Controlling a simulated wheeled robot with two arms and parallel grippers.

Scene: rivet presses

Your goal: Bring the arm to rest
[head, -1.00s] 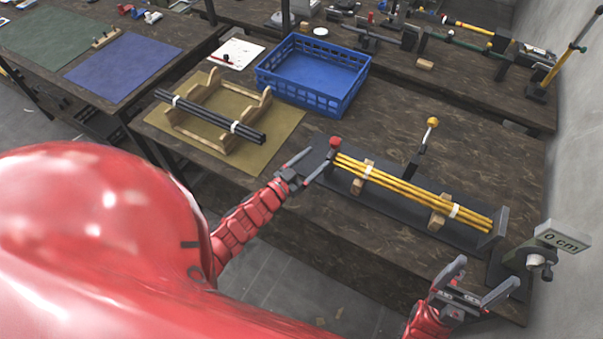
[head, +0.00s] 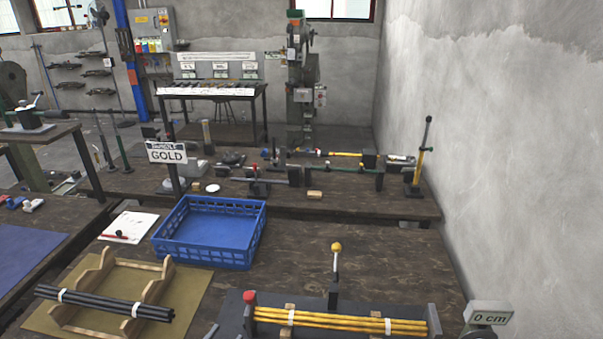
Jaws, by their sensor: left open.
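Only a grey fingertip of my left gripper (head: 212,331) shows, at the bottom edge of the head view. It is open, left of the red knob (head: 250,297) on the dark fixture, and I see nothing held in it. My right gripper is out of view. Yellow rods (head: 345,322) lie in the dark fixture (head: 433,320), with white bands around them. Black rods (head: 100,303) with white bands lie across a wooden cradle (head: 152,268) on an olive mat (head: 195,285).
A blue crate (head: 210,255) stands empty behind the cradle. A GOLD sign (head: 167,152) stands behind it. A yellow-knobbed lever (head: 336,248) rises behind the rods. A "0 cm" display (head: 488,315) sits at right, near the wall. Bare tabletop lies right of the crate.

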